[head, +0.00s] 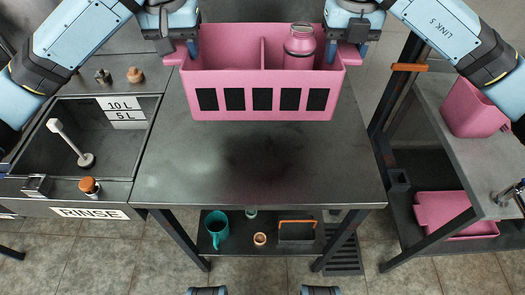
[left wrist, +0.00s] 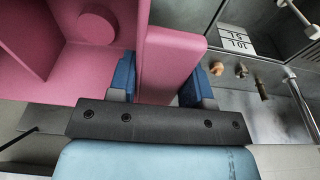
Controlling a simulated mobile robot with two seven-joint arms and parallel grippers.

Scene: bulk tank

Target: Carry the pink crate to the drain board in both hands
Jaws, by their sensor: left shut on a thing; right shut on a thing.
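The pink crate (head: 262,105) is at the back of the dark table in the head view, upright, with dark slots along its front and a divider inside. It appears raised, with a dark shadow on the tabletop in front of it. A pink bottle (head: 299,48) stands in its right compartment. My left gripper (head: 180,50) is shut on the crate's left side; in the left wrist view its blue fingers straddle the pink side piece (left wrist: 168,65). My right gripper (head: 350,52) is shut on the crate's right side. I cannot tell which surface is the drain board.
The dark table (head: 190,175) is otherwise clear. At left is a rinse sink (head: 40,150) with a brush (head: 70,140) in it. At right, a shelf unit (head: 450,120) holds another pink container (head: 472,108) and a pink tray (head: 455,212). A teal jug (head: 216,228) stands below the table.

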